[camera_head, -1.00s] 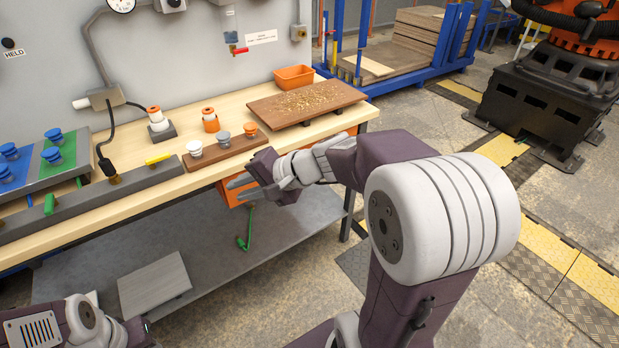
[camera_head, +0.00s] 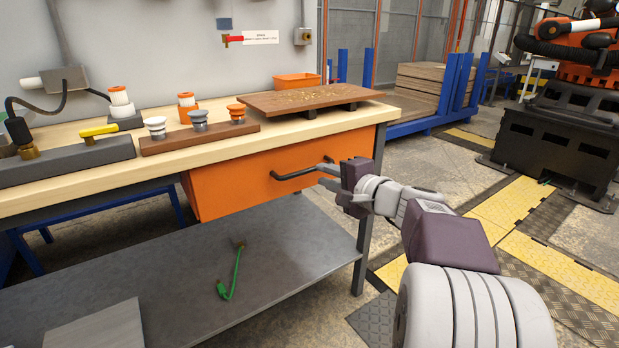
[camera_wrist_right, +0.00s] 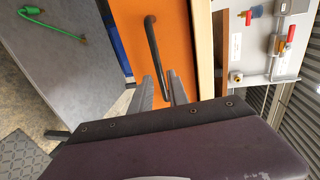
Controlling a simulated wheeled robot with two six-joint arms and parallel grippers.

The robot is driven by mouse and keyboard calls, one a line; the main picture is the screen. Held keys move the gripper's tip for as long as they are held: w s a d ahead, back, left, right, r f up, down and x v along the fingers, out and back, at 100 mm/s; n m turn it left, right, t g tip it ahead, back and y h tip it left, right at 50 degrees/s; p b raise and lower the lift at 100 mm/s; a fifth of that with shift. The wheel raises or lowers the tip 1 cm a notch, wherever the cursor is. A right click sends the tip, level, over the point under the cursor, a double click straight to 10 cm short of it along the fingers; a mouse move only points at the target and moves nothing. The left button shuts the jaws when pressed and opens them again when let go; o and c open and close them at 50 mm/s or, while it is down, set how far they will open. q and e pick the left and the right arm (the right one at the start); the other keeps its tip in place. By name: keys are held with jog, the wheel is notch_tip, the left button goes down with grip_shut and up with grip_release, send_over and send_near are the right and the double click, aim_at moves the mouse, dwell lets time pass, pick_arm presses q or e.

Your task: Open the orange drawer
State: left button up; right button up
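The orange drawer (camera_head: 235,188) sits under the wooden top of the workbench, with a dark bar handle (camera_head: 298,173) across its front. In the right wrist view the drawer front (camera_wrist_right: 178,30) fills the upper middle, and the handle (camera_wrist_right: 152,42) runs down toward my fingers. My right gripper (camera_head: 328,177) is at the right end of the handle. In the right wrist view its two fingers (camera_wrist_right: 164,92) are apart, with the handle's near end between them; I see no grip closed on it. My left gripper is out of view.
On the workbench top (camera_head: 160,160) are a brown board (camera_head: 350,96) with shavings, an orange bin (camera_head: 297,87), and a brown holder (camera_head: 195,137) with several knobs. Below is a grey shelf (camera_head: 180,285) with a green hooked item (camera_head: 234,275). A bench leg (camera_head: 363,245) stands near my right arm.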

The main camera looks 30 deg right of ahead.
aim_at(311, 171)
jog(key=b+x, duration=0.1)
jog(key=x, duration=0.6)
jog(key=shift+w+a+f+b, duration=0.15)
jog(key=shift+w+b, duration=0.1)
jog(key=shift+b, duration=0.05)
grip_shut()
dwell(0.9)
